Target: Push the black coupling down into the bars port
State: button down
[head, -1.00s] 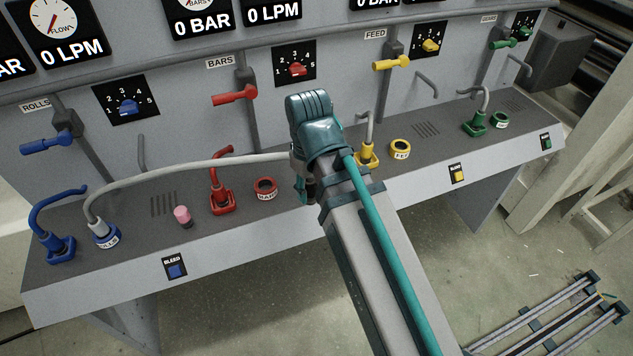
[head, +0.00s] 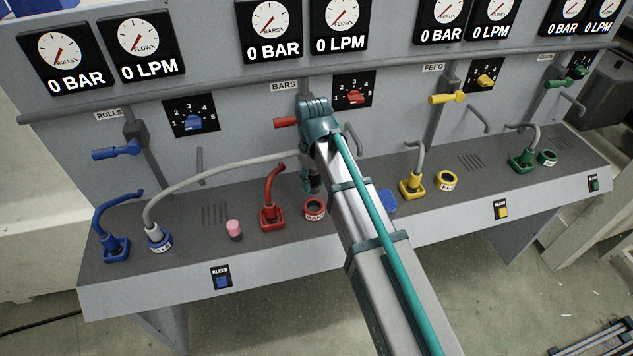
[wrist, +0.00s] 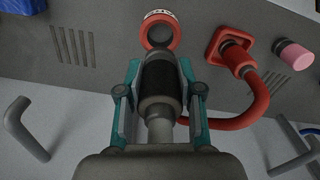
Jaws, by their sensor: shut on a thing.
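The black coupling (wrist: 160,82) is on the end of a grey hose (head: 215,170). My gripper (wrist: 160,74) is shut on it, with a teal finger on each side; the gripper also shows in the head view (head: 312,178). The bars port is a red ring (head: 315,209) with a white label on the console shelf. In the wrist view the red ring (wrist: 160,33) lies just beyond the coupling's end and its dark hole is partly visible. In the head view the coupling hangs just above and behind the ring. The exact gap cannot be told.
A red bent fitting (head: 271,213) stands left of the ring, with a pink-topped peg (head: 234,230) further left. The hose's other end sits in the rolls port (head: 159,240). A blue object (head: 387,201) lies right of my arm. The red bars lever (head: 285,122) is behind.

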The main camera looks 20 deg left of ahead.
aim_at(314, 171)
jog(key=shift+f+b, duration=1)
jog(key=shift+f, duration=1.9)
jog(key=shift+f, duration=1.5)
dwell(0.8)
jog(key=c, duration=0.7)
grip_release()
notch_tip(314, 171, up, 12)
